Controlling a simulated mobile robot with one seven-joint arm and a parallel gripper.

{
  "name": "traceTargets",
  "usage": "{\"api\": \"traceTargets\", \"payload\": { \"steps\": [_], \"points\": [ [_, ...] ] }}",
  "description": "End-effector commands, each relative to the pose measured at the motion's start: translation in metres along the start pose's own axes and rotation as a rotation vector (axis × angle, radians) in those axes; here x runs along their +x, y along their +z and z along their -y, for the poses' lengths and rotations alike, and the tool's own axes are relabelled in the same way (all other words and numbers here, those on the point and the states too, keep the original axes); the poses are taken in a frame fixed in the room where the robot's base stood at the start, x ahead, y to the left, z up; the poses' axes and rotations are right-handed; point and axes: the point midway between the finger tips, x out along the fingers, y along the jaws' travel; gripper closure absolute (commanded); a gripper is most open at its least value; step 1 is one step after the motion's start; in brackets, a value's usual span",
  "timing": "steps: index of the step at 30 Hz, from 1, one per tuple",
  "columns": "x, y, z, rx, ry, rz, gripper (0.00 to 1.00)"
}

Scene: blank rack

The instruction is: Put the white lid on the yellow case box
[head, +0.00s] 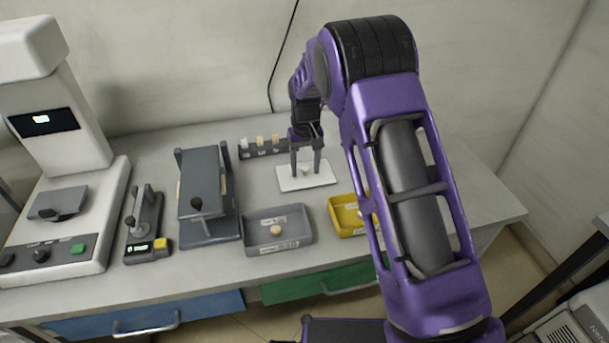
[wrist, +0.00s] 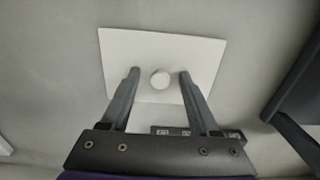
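The white lid (head: 323,180) is a flat white plate with a small round knob in its middle, lying on the bench; it also shows in the wrist view (wrist: 195,50). My gripper (head: 306,173) points down over it. In the wrist view my gripper (wrist: 159,74) is open, with one finger on each side of the knob (wrist: 160,79) and visible gaps between. I cannot tell how far the fingertips are above the plate. The yellow case box (head: 345,230) is an open tray in front and right of the lid, partly hidden by my arm.
A grey tray (head: 280,247) with a small round tan piece stands left of the yellow box. A dark rack (head: 265,153) with several small blocks is behind. A grey press-like device (head: 205,190) and a white instrument (head: 75,220) fill the left. Bench at right looks clear.

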Motion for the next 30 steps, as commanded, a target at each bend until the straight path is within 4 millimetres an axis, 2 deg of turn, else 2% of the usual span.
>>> {"api": "traceTargets", "payload": {
  "steps": [1, 9, 17, 30],
  "points": [
    [0.001, 0.001, 0.0, 0.0, 0.0, 0.002, 0.52],
    [0.002, 0.001, 0.0, 0.0, 0.0, 0.003, 1.0],
    [-0.001, 0.001, 0.0, 0.0, 0.0, 0.003, 1.0],
    [-0.044, 0.0, 0.0, 0.0, 0.0, 0.001, 1.0]
  ]
}}
